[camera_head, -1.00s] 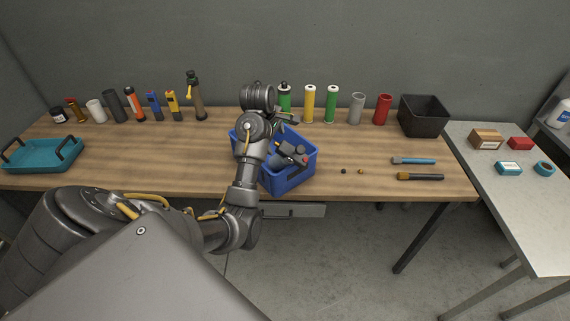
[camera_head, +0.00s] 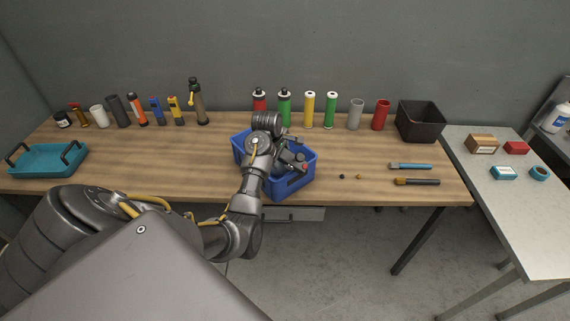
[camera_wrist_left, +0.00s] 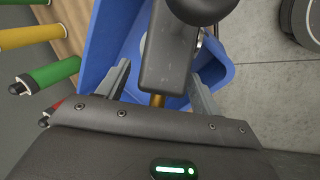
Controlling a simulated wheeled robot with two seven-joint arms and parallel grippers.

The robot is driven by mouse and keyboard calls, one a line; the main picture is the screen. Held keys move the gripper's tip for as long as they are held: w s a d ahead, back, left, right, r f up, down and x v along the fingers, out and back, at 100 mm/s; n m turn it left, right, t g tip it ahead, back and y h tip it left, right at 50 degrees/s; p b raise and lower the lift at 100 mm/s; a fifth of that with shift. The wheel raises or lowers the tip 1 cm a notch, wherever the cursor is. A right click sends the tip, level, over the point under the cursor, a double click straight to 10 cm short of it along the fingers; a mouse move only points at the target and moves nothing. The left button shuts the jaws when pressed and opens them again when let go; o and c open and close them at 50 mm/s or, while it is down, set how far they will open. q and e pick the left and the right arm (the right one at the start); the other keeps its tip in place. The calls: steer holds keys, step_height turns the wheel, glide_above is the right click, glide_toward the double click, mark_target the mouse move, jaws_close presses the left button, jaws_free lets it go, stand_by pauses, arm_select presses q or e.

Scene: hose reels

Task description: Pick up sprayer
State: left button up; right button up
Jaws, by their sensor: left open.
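A dark grey tool with a rounded black end and a short brass stem, which I take to be the sprayer (camera_wrist_left: 168,60), shows in the left wrist view. It lies in or over the blue crate (camera_head: 301,179) on the workbench. My left gripper (camera_head: 290,156) reaches down into the crate from above. In the left wrist view its two fingers (camera_wrist_left: 158,88) are apart, one on each side of the tool. I cannot tell whether they touch it. In the head view my arm and gripper hide much of the crate's contents. My right gripper is out of view.
Colourful cylinders (camera_head: 308,110) stand behind the crate. A black bin (camera_head: 421,122) is at the back right, and two brushes or tools (camera_head: 417,182) lie in front of it. A teal tray (camera_head: 47,160) is at the left. The bench between tray and crate is clear.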

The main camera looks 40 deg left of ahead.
arm_select(q)
jaws_close()
steer(key=shift+w+r, duration=0.1)
steer(key=shift+r, duration=0.05)
stand_by(0.4)
